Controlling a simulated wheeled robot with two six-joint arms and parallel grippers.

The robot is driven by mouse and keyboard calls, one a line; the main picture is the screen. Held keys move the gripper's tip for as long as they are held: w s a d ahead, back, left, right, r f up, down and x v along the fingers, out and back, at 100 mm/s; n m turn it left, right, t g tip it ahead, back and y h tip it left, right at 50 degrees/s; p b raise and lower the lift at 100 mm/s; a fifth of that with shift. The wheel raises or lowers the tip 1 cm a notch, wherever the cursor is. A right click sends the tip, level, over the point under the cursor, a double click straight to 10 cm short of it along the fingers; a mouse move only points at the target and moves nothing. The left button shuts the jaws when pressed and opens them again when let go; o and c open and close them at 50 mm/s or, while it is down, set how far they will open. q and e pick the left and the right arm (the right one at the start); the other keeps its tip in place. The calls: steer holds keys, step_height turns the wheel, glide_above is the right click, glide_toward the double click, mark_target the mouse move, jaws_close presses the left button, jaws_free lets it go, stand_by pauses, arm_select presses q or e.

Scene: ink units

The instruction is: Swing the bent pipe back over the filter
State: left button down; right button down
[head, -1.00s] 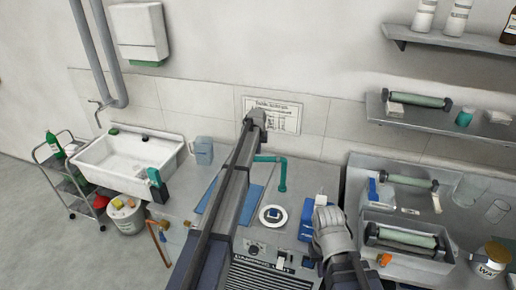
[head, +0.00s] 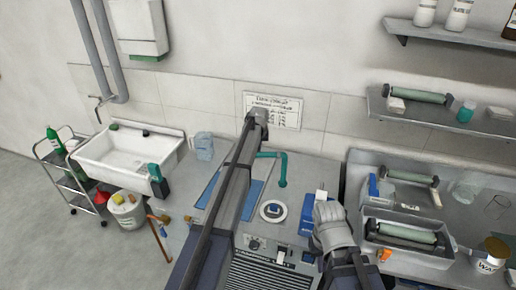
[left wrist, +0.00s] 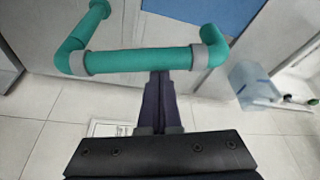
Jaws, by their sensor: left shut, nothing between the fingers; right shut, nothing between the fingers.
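The bent pipe (head: 284,168) is teal, with an upright post and an arm pointing left and away from the filter. My left arm hides its far end in the head view. The round white filter (head: 272,220) with a dark centre lies uncovered on the bench in front of the post. In the left wrist view, the shut, empty left gripper (left wrist: 160,78) points at the middle of the pipe's arm (left wrist: 140,62); I cannot tell whether they touch. My right gripper (head: 330,212) is right of the filter, shut and empty, its fingertips hard to make out.
A blue box (head: 309,210) stands just right of the filter, close to my right gripper. A clear jug (head: 203,146) and a sink (head: 125,155) are at the left. Trays with rollers (head: 408,240) fill the right side. The wall is close behind the pipe.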

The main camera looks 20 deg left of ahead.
arm_select(q)
steer(key=shift+s+d+n, duration=0.15)
steer(key=shift+s+n, duration=0.4)
steer(key=shift+s, duration=0.05)
steer(key=shift+s+d+n, duration=0.15)
steer(key=shift+s+n, duration=0.4)
steer(key=s+d+n+g+y, duration=0.2)
steer(key=s+d+n, duration=0.5)
steer(key=d+n, duration=0.2)
steer(key=shift+s+d+g, duration=0.2)
steer(key=shift+s+g, duration=0.15)
steer(key=shift+g, duration=0.05)
steer(key=shift+d, duration=0.1)
